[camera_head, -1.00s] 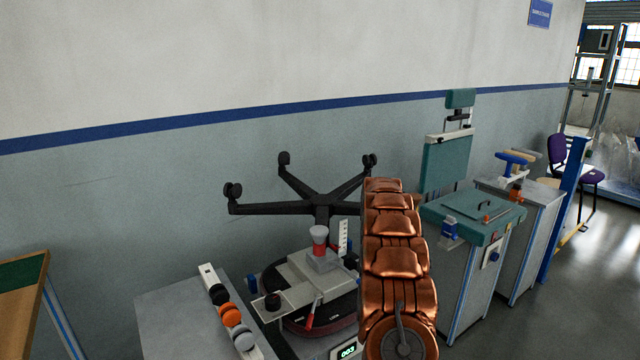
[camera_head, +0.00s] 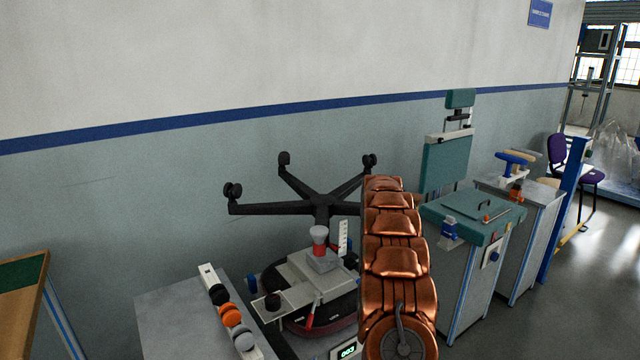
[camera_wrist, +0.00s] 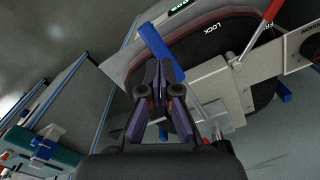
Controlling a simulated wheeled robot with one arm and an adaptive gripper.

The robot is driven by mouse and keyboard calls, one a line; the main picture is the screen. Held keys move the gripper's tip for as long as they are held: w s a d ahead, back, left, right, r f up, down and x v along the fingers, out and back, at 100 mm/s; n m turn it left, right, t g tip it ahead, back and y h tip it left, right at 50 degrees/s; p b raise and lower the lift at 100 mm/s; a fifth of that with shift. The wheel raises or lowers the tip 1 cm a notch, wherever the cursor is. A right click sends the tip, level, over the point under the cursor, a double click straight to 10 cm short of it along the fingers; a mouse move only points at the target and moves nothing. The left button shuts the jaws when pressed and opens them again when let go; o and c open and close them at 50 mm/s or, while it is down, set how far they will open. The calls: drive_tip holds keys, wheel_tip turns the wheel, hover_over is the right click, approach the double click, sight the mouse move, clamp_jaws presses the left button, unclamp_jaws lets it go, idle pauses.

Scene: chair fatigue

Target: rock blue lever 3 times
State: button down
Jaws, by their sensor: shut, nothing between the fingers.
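The blue lever (camera_wrist: 160,50) sticks out from the edge of the dark round seat unit in the wrist view, close to the small display. My gripper (camera_wrist: 160,68) is shut and empty, with its fingertips right at the lever; I cannot tell whether they touch it. The fingers hide part of the lever's lower end. In the head view my copper-coloured arm covers the gripper and this lever. The seat unit (camera_head: 345,309) stands there with a red lever (camera_head: 310,315) and a lit display (camera_head: 347,351) that seems to read 003.
A black five-armed chair base (camera_head: 322,203) rises behind the unit. A grey table (camera_head: 175,315) with several coloured knobs is at the left. A teal-topped cabinet (camera_head: 468,285) stands to the right. Another blue part (camera_wrist: 280,88) sits at the unit's edge in the wrist view.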

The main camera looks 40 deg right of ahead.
drive_tip(key=shift+r+p, duration=0.35)
drive_tip(key=shift+r, duration=1.85)
